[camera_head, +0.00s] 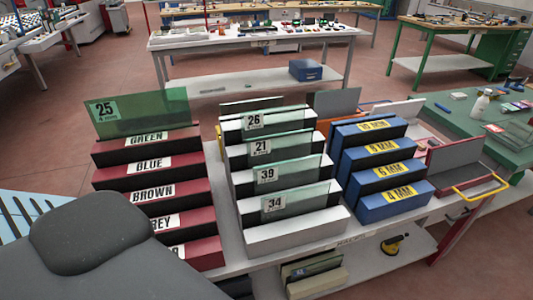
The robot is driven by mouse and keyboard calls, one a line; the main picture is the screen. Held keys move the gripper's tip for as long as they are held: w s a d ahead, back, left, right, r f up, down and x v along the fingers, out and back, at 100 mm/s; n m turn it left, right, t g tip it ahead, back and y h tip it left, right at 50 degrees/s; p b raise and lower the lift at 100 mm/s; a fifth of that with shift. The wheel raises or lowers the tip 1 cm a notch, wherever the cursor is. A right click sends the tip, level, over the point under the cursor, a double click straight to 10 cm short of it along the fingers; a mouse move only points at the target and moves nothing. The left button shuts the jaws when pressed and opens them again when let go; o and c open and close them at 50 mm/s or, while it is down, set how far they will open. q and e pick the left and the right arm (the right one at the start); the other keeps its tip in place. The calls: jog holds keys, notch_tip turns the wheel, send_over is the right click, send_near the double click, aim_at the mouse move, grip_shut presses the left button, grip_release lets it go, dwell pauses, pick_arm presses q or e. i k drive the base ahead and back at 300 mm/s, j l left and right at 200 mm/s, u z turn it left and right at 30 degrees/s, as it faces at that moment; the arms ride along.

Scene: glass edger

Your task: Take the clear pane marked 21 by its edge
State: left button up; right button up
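The clear pane marked 21 (290,146) stands upright in a slot of the white stepped rack (300,233), with its number label near its left end. It is the second from the back, between the pane marked 26 (287,119) behind it and the pane marked 39 (297,171) in front. Its top edge shows; its lower edge is hidden in the slot. A pane marked 34 (303,198) stands in the front step. Neither gripper shows; only a dark grey link of my own arm fills the lower left corner.
Left of the white rack is a red rack (150,193) with colour labels and a green pane marked 25 (150,112). Right of it is a blue rack (395,203) with thickness labels. A yellow handle (480,190) sticks out at the right. Narrow gaps separate the racks.

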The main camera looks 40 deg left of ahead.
aim_at(289, 145)
jog(key=k+j, duration=0.1)
jog(key=j, duration=0.35)
jog(key=k+j, duration=0.1)
jog(key=j, duration=0.3)
jog(key=k+j, duration=0.15)
jog(key=j, duration=0.3)
